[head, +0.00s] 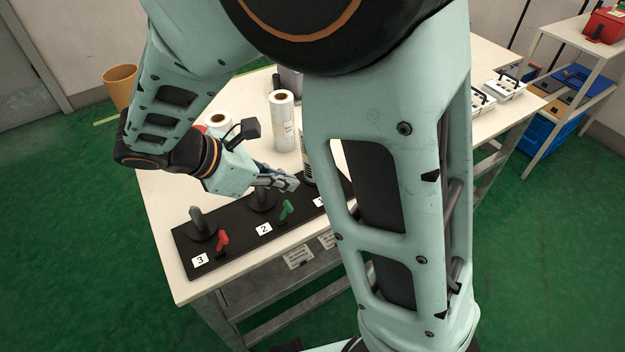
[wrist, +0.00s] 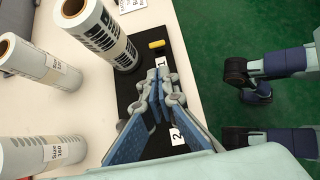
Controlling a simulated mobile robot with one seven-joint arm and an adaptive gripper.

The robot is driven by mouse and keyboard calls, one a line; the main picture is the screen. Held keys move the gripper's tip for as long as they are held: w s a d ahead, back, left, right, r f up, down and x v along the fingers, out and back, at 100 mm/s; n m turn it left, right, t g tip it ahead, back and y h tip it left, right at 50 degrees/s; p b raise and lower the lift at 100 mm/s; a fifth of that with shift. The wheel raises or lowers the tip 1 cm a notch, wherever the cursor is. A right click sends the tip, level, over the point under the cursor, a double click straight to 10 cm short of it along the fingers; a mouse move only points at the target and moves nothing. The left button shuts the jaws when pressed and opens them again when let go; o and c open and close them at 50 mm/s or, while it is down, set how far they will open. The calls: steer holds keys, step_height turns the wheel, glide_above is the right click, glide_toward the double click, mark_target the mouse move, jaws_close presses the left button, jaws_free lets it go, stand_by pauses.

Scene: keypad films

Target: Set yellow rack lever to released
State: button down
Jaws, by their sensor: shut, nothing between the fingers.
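The yellow lever (wrist: 157,44) shows in the wrist view as a short yellow handle on the black rack (wrist: 128,62), near the label 1 (wrist: 161,63). In the head view my own arm hides it. My gripper (wrist: 160,78) is shut and empty. It is over the rack between labels 1 and 2, apart from the yellow lever. In the head view the gripper (head: 292,183) is above the rack (head: 262,248). The green lever (head: 285,211) is at label 2 and the red lever (head: 222,240) at label 3.
A large printed film roll (wrist: 104,34) stands at the label 1 end, close beside the yellow lever. Other rolls (head: 283,120) stand on the white table (head: 165,240) behind the rack. Bare grey posts (head: 201,222) rise from the rack. Green floor (wrist: 232,35) lies beyond the table edge.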

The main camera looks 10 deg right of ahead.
steer(key=b+x, duration=0.2)
steer(key=x, duration=0.8)
steer(key=shift+b, duration=0.4)
steer(key=shift+w+r+p, duration=0.1)
steer(key=shift+r+p, duration=0.05)
steer(key=shift+p, duration=0.2)
steer(key=shift+d+r+p, duration=0.1)
steer(key=shift+p, duration=0.25)
steer(key=shift+y, duration=0.3)
